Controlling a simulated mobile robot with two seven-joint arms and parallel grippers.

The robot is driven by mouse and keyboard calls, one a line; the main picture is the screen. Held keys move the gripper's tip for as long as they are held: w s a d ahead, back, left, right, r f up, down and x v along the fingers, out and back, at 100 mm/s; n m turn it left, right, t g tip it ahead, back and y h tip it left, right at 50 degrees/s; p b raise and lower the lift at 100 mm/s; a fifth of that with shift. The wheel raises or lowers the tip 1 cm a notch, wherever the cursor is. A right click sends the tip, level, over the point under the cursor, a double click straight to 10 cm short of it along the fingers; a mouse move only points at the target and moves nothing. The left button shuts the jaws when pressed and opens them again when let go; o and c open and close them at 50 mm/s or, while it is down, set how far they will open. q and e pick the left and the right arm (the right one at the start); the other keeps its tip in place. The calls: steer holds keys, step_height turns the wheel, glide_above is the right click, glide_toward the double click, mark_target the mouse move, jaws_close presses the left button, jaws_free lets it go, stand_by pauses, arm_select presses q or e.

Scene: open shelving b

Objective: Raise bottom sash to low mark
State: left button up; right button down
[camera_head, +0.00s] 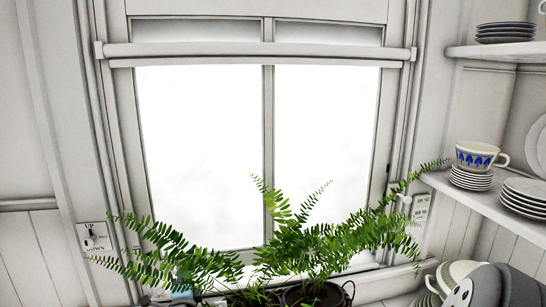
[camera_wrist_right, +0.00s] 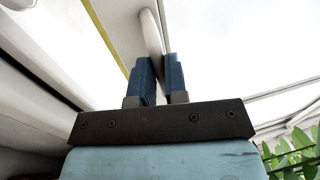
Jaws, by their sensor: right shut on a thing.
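The white window's bottom sash (camera_head: 268,150) holds two bright panes split by an upright bar. Its lower edge is mostly hidden behind fern leaves, so I cannot tell whether there is a gap below it. In the right wrist view my right gripper (camera_wrist_right: 160,70) is shut on a white rounded handle (camera_wrist_right: 150,32), with its blue fingers on both sides. A yellow strip (camera_wrist_right: 106,40) runs along white woodwork left of the fingers. A small pale blue piece at the bottom of the head view is partly covered by leaves. My left gripper is not in view.
A potted fern (camera_head: 300,240) spreads before the lower window; its leaves show right of my gripper (camera_wrist_right: 290,152). A switch plate marked UP and DOWN (camera_head: 94,237) is left. Right shelves (camera_head: 480,205) hold plates and a blue-patterned cup (camera_head: 478,156).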

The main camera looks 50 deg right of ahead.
steer(key=shift+r+p, duration=1.5)
steer(key=shift+r, duration=0.55)
steer(key=c, duration=1.1)
jaws_free()
steer(key=shift+f, duration=0.2)
steer(key=shift+c, duration=0.2)
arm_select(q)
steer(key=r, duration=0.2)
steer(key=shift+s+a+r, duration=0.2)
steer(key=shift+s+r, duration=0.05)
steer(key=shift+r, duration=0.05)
arm_select(e)
steer(key=shift+f, duration=0.1)
steer(key=shift+f, duration=0.1)
